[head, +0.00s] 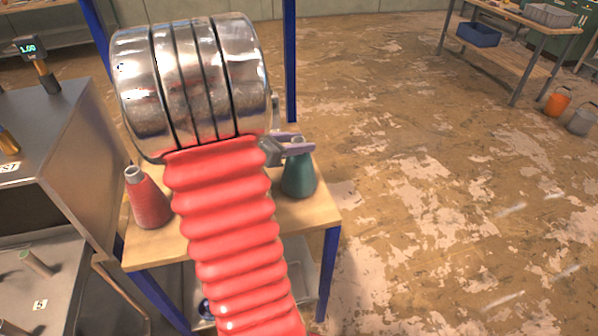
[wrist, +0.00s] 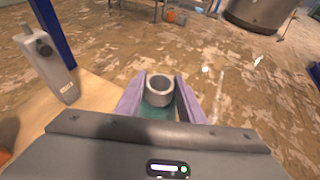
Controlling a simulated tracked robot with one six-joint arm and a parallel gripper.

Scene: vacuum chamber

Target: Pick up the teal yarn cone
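The teal yarn cone (head: 299,177) stands upright near the right edge of the wooden table, with a pale grey tube top. In the wrist view, the tube top of the teal yarn cone (wrist: 159,93) lies between the two purple fingers. My gripper (head: 290,143) is at the upper part of the cone in the head view, one finger on each side. In the wrist view, my gripper (wrist: 161,80) has its fingers close beside the cone. I cannot tell whether they press on it. The cone's lower part is hidden in the wrist view.
A red yarn cone (head: 148,199) stands at the left of the wooden table (head: 160,246). Blue posts (head: 290,60) rise at the table's back. A grey metal cabinet (head: 62,150) is at the left. The floor right of the table is open.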

